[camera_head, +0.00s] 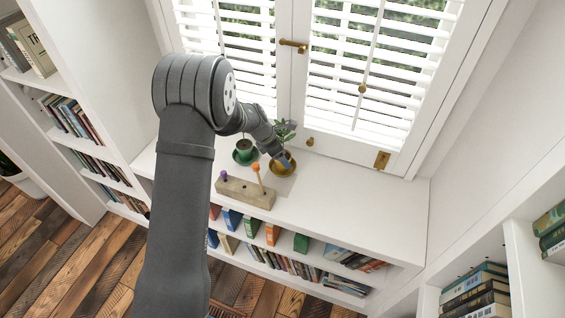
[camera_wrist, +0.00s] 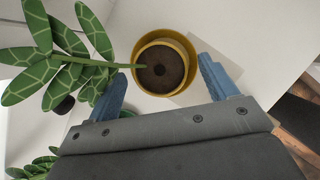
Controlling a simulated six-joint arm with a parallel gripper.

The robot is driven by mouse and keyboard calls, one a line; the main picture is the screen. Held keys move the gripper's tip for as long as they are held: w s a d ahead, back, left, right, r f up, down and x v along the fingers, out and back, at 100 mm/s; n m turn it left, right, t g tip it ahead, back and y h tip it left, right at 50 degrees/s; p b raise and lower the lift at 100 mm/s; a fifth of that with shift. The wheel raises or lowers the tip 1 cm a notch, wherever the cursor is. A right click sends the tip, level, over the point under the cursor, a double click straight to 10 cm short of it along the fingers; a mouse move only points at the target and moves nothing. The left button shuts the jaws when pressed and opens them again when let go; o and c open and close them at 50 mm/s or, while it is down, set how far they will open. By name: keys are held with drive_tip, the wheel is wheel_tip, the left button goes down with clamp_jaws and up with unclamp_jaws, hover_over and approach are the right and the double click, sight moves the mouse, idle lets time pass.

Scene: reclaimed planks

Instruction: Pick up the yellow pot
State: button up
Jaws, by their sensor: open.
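The yellow pot (camera_wrist: 140,50) holds dark soil and a plant whose patterned leaves (camera_wrist: 62,62) lean out to the left in the wrist view. It stands on a darker yellow saucer (camera_wrist: 160,91). In the head view the saucer (camera_head: 281,172) is on the white ledge below the window, and my gripper (camera_head: 283,160) hides most of the pot. My gripper (camera_wrist: 161,67) is open in the wrist view, with one blue finger on each side of the pot. I cannot tell whether either finger touches it.
A green pot on a green saucer (camera_head: 244,158) stands close to the left. A wooden block (camera_head: 245,193) with purple and orange pegs lies in front on the ledge (camera_head: 345,205). The ledge is clear to the right. Window shutters (camera_head: 375,65) rise behind.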

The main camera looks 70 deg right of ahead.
drive_tip(key=shift+x, duration=1.25)
drive_tip(key=c, duration=1.2)
drive_tip(key=shift+c, duration=0.3)
drive_tip(key=shift+r, duration=0.15)
wheel_tip(320, 180, up, 13)
wheel_tip(320, 180, down, 10)
drive_tip(key=n+t+h, duration=0.1)
drive_tip(key=n, duration=0.3)
drive_tip(key=shift+r, duration=0.2)
drive_tip(key=shift+f, duration=1.5)
